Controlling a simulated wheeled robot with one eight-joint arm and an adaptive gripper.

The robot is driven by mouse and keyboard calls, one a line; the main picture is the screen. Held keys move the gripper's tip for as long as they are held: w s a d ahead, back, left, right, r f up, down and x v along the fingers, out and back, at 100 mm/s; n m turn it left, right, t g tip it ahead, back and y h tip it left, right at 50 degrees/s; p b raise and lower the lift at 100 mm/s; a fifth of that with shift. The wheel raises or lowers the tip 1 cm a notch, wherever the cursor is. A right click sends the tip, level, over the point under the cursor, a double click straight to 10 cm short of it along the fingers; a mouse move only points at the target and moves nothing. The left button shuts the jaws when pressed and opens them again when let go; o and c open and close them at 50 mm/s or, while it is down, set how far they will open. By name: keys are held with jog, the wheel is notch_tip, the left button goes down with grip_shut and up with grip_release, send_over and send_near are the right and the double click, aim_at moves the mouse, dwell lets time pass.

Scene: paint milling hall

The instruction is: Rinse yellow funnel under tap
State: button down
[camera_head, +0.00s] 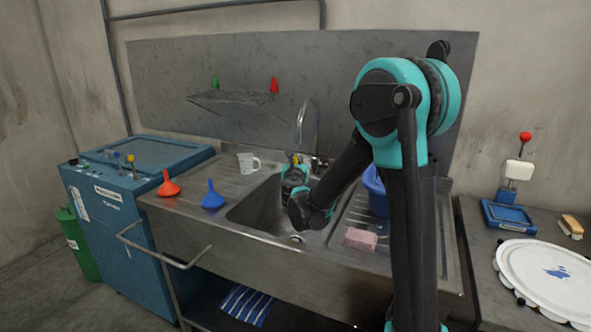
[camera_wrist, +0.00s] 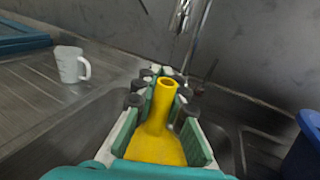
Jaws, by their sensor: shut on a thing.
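My gripper (camera_wrist: 160,108) is shut on the yellow funnel (camera_wrist: 155,145), whose spout points up and away between the fingers in the wrist view. In the head view my gripper (camera_head: 293,175) is over the sink basin (camera_head: 252,212), and only a small yellow bit of the funnel (camera_head: 294,159) shows; my gripper hides the rest. The curved metal tap (camera_head: 301,122) stands behind the basin, just beyond my gripper. The tap also shows at the top of the wrist view (camera_wrist: 187,40), beyond the spout. I cannot tell whether water runs.
An orange funnel (camera_head: 168,184), a blue funnel (camera_head: 213,196) and a white jug (camera_head: 248,163) stand on the left drainboard. A blue bucket (camera_head: 376,192) and a pink sponge (camera_head: 360,239) are on the right. A wire shelf (camera_head: 232,101) hangs behind.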

jog(key=shift+s+a, duration=0.2)
jog(key=shift+s, duration=0.65)
jog(key=shift+s+a, duration=0.15)
jog(key=shift+s, duration=0.7)
jog(key=s+a+r, duration=0.1)
jog(key=s+r, duration=0.3)
jog(key=s, duration=0.1)
dwell(0.5)
jog(key=shift+w+a, duration=0.1)
dwell(0.4)
